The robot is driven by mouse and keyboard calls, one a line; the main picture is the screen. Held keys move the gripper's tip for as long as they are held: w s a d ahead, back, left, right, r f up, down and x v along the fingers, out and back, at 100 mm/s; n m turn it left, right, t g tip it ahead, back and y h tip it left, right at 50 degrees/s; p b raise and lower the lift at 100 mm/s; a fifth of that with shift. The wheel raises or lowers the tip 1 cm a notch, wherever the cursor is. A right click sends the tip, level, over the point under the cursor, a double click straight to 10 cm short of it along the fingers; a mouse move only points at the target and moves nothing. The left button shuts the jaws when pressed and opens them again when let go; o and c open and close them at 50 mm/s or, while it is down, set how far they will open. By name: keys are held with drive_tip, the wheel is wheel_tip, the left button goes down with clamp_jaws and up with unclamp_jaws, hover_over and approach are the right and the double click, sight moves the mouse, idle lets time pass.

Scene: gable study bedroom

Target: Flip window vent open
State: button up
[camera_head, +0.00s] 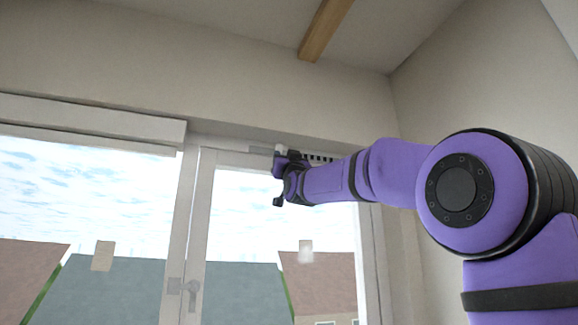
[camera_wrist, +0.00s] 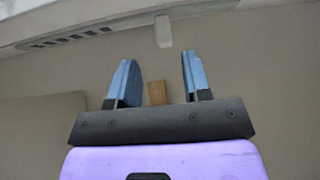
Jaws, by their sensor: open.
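The window vent (camera_head: 318,158) is a pale strip with dark slots along the top of the window frame. It also shows at the upper left of the wrist view (camera_wrist: 72,37). A small pale tab (camera_wrist: 163,31) hangs from the strip in the wrist view. My gripper (camera_wrist: 157,58) is open, with two blue fingers spread apart and nothing between them. The tab appears just beyond the fingertips, in line with the gap. In the head view my gripper (camera_head: 284,162) is up at the vent and hides part of it.
A window handle (camera_head: 192,294) sits low on the frame at the left of this pane. A pale blind box (camera_head: 90,118) runs above the left pane. A wooden beam (camera_head: 325,28) crosses the ceiling. The wall is at the right.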

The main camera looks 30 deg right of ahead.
drive_tip(key=v, duration=0.4)
drive_tip(key=shift+s+f, duration=0.15)
idle(0.4)
drive_tip(key=s+a+f+n+g+y, duration=0.15)
drive_tip(key=s+f+g, duration=0.25)
drive_tip(key=f, duration=0.6)
drive_tip(key=s+a+f+g+y, duration=0.2)
drive_tip(key=s+f+g, duration=0.15)
drive_tip(key=f, duration=0.55)
drive_tip(key=s+a+f+n+g+y, duration=0.15)
drive_tip(key=s+f+g, duration=0.25)
drive_tip(key=f, duration=0.6)
drive_tip(key=s+a+f+g, duration=0.3)
drive_tip(key=s+f+g, duration=0.6)
drive_tip(key=s+f, duration=1)
wheel_tip(320, 180, down, 4)
drive_tip(key=shift+s+a+r+m+g+y, duration=0.2)
drive_tip(key=shift+s+m+g+y, duration=0.1)
drive_tip(key=shift+s+g, duration=0.1)
drive_tip(key=shift+w, duration=0.1)
